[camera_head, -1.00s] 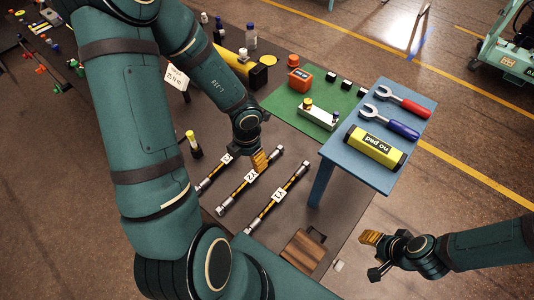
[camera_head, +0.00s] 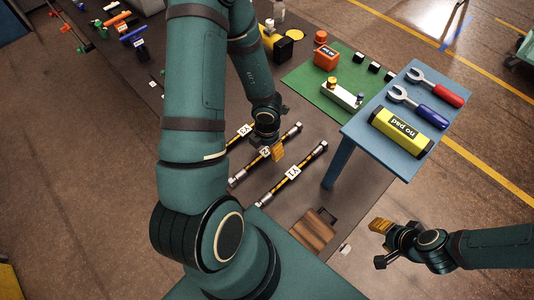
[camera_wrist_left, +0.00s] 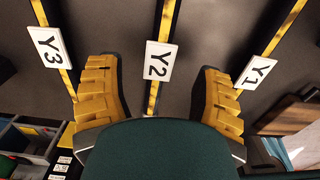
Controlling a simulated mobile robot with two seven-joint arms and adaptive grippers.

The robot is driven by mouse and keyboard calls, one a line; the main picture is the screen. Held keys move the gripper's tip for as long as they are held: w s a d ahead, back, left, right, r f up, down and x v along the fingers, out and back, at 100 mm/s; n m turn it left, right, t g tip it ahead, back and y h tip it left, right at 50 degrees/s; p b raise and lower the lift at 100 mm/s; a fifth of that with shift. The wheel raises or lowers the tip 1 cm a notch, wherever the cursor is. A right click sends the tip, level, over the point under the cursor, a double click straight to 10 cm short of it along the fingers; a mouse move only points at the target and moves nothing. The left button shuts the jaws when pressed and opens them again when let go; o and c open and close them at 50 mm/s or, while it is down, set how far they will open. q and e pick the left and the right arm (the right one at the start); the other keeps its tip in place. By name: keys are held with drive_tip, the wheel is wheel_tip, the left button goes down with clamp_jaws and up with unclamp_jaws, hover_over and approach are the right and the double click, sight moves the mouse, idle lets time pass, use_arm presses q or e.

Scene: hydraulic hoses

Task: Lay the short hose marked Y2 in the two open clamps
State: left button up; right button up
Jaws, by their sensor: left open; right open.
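The short hose marked Y2 (camera_head: 238,178) lies on the dark table between the Y3 hose (camera_head: 231,142) and the Y1 hose (camera_head: 307,159). All have yellow and black bodies with silver ends. My left gripper (camera_head: 274,150) is open above Y2, near its label. In the left wrist view the white Y2 label (camera_wrist_left: 160,60) and the hose lie between the spread yellow fingers, which do not grip it. The Y3 label (camera_wrist_left: 50,47) and Y1 label (camera_wrist_left: 257,72) lie outside them. My right gripper (camera_head: 380,225) is open and empty at lower right. I cannot make out the two open clamps.
A green mat (camera_head: 310,88) carries an orange box (camera_head: 327,57) and small parts. A brown wooden block (camera_head: 312,230) lies near the front. Colored fittings (camera_head: 132,33) lie at far left.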

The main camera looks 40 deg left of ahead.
sight(267, 151)
use_arm(q)
wheel_tip(267, 151, down, 4)
drive_tip(key=shift+w+r+b, duration=0.1)
drive_tip(key=shift+r+b, duration=0.15)
drive_tip(key=shift+b, duration=0.6)
use_arm(e)
wheel_tip(267, 151, down, 3)
drive_tip(key=shift+w+r, duration=0.1)
drive_tip(key=shift+r, duration=0.1)
use_arm(q)
clamp_jaws()
